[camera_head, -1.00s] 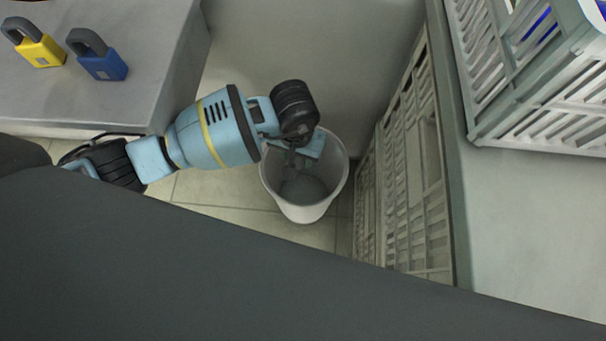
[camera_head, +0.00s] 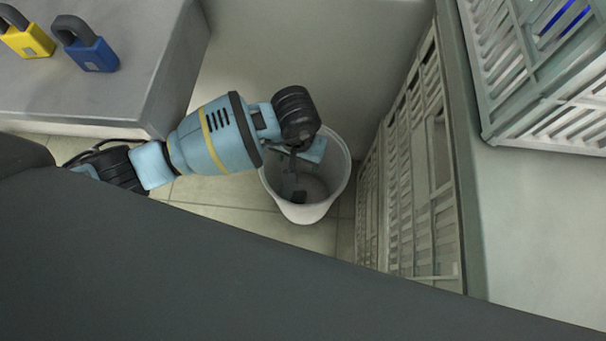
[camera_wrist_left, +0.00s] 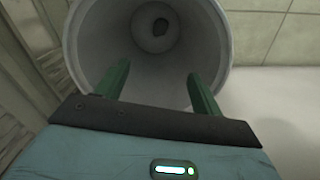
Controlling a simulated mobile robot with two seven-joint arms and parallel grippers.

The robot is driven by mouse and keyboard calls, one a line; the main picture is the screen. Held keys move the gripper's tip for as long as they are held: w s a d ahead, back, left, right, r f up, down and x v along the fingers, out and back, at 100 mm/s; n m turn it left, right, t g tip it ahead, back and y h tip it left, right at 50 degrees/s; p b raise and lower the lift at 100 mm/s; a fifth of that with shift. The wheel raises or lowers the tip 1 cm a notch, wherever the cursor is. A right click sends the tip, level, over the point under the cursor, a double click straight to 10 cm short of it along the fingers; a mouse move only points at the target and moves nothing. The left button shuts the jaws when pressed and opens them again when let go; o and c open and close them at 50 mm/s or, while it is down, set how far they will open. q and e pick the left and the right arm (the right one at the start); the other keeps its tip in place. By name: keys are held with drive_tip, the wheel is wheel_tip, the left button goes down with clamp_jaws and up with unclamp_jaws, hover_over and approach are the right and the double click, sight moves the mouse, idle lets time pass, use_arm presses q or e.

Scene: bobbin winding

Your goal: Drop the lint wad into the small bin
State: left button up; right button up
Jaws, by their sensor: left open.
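The small bin (camera_head: 306,213) is a pale, round, open-topped bucket on the tiled floor. It also fills the top of the left wrist view (camera_wrist_left: 83,45). A small dark lump, which looks like the lint wad (camera_wrist_left: 160,26), lies on the bin's floor. A dark patch inside the bin in the head view may be the same wad. My left gripper (camera_wrist_left: 158,72) is open over the bin, its two green fingers apart with nothing between them. In the head view its wrist partly covers the bin's mouth. My right gripper is not in view.
A grey crate wall (camera_head: 411,170) stands close to the right of the bin. A pale slatted basket (camera_head: 500,75) sits at the upper right. A yellow padlock (camera_head: 32,42) and a blue padlock (camera_head: 90,55) rest on the grey surface (camera_head: 150,70) at the left.

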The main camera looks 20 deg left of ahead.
use_arm(q)
wheel_tip(320, 180, up, 8)
drive_tip(key=p, duration=0.2)
drive_tip(key=shift+p, duration=0.4)
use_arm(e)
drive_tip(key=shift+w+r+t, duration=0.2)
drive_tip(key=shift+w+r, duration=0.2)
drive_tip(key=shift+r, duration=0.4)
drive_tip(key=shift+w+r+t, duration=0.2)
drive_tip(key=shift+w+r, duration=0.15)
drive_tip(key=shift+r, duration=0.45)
use_arm(q)
drive_tip(key=shift+f, duration=0.1)
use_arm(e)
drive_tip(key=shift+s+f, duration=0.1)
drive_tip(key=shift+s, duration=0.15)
